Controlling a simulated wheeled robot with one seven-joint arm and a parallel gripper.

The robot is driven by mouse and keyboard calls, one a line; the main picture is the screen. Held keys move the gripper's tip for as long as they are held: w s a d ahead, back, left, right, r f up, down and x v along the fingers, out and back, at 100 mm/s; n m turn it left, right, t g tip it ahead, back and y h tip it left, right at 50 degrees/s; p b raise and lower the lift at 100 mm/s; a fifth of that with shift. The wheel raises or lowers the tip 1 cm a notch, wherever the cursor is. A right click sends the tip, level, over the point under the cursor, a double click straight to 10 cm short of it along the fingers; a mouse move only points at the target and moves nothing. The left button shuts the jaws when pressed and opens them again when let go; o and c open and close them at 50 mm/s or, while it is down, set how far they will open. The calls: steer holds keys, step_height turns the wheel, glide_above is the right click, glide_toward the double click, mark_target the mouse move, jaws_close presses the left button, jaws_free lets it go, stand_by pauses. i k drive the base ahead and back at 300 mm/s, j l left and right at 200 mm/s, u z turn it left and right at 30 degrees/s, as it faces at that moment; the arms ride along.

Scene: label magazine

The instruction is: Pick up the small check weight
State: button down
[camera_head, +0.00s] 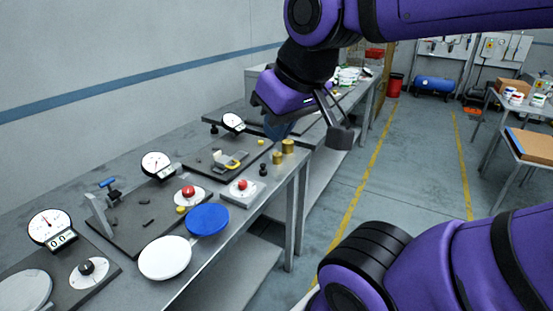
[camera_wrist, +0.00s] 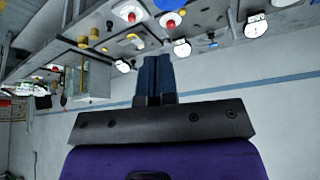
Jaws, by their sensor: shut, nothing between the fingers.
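Two brass cylinders that look like weights stand at the bench's right edge in the head view: a larger one (camera_head: 288,146) and a slightly smaller one (camera_head: 277,157) in front of it. A tiny brass piece (camera_head: 181,209) lies by the red button further forward. I cannot tell for sure which is the small check weight. My gripper (camera_head: 276,130) is above the bench, behind and left of the cylinders and apart from them. Its blue fingers (camera_wrist: 154,72) are shut and empty in the wrist view. A brass cylinder (camera_wrist: 83,41) also shows there.
Dial gauges (camera_head: 156,163) stand along the wall side of the bench. A blue disc (camera_head: 207,219) and a white disc (camera_head: 164,258) lie near the front edge. A red button (camera_head: 242,184) and a black knob (camera_head: 263,169) are close to the cylinders.

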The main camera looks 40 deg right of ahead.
mark_target(278, 157)
steer(key=i+l, duration=0.15)
steer(key=l, duration=0.2)
steer(key=i+l, duration=0.2)
steer(key=l, duration=0.2)
steer(key=i+l, duration=0.15)
steer(key=l, duration=0.2)
steer(key=z, duration=0.05)
